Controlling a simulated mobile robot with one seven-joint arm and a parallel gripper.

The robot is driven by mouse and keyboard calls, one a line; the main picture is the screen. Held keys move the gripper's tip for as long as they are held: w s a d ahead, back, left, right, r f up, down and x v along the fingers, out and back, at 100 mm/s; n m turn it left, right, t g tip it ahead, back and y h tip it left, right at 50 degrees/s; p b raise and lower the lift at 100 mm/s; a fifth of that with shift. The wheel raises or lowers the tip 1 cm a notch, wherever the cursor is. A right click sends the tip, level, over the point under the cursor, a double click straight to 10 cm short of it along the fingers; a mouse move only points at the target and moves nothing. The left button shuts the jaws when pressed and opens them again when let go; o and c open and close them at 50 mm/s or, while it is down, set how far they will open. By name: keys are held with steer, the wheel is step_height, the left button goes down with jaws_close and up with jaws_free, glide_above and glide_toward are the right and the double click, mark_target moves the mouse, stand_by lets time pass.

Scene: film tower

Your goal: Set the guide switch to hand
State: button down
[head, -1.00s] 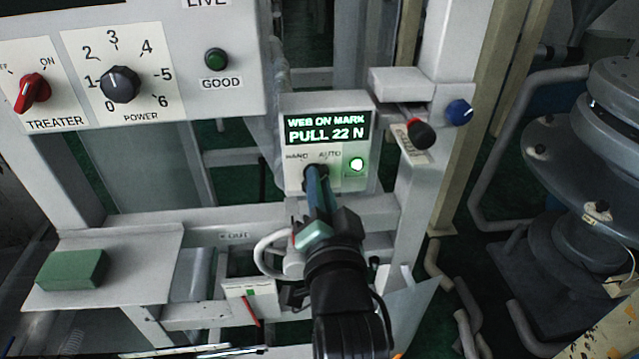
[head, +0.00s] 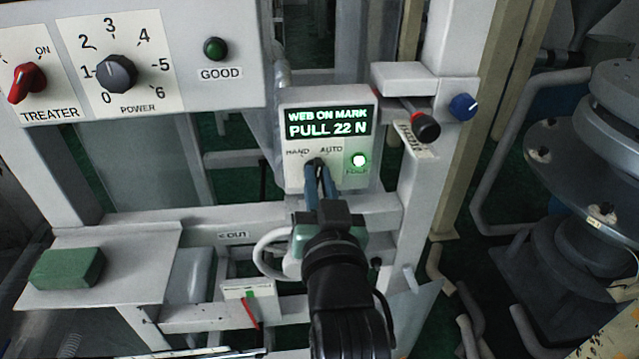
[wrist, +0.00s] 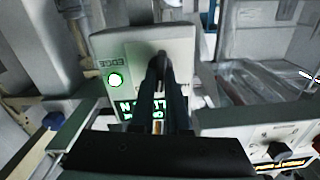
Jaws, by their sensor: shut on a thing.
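The guide switch (head: 318,162) is a small dark knob on a light grey box (head: 293,181), below the words HAND on the left and AUTO on the right. My gripper (head: 317,170) is shut on the knob, its two blue-grey fingers side by side and pointing up the panel. The fingers hide most of the knob, so I cannot tell which word it points to. The green display (head: 327,123) reads WEB ON MARK, PULL 22 N. A green lamp (head: 358,160) is lit right of the switch. In the wrist view the fingers (wrist: 163,62) reach the box face (wrist: 125,48).
A blue knob (head: 461,107) and a black-ended lever (head: 425,127) are right of the box. The treater switch (head: 27,82) and power dial (head: 117,73) are at upper left. A green block (head: 67,268) lies on a ledge. A white rail (head: 370,212) runs below the box.

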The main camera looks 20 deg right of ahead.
steer(key=n+b, duration=0.1)
steer(key=n, duration=0.4)
steer(key=n+b, duration=0.1)
steer(key=n, duration=0.4)
steer(key=shift+a+f+n, duration=0.15)
steer(key=shift+a+n, duration=0.05)
steer(key=shift+n, duration=0.2)
stand_by(0.4)
steer(key=c, duration=0.9)
jaws_free()
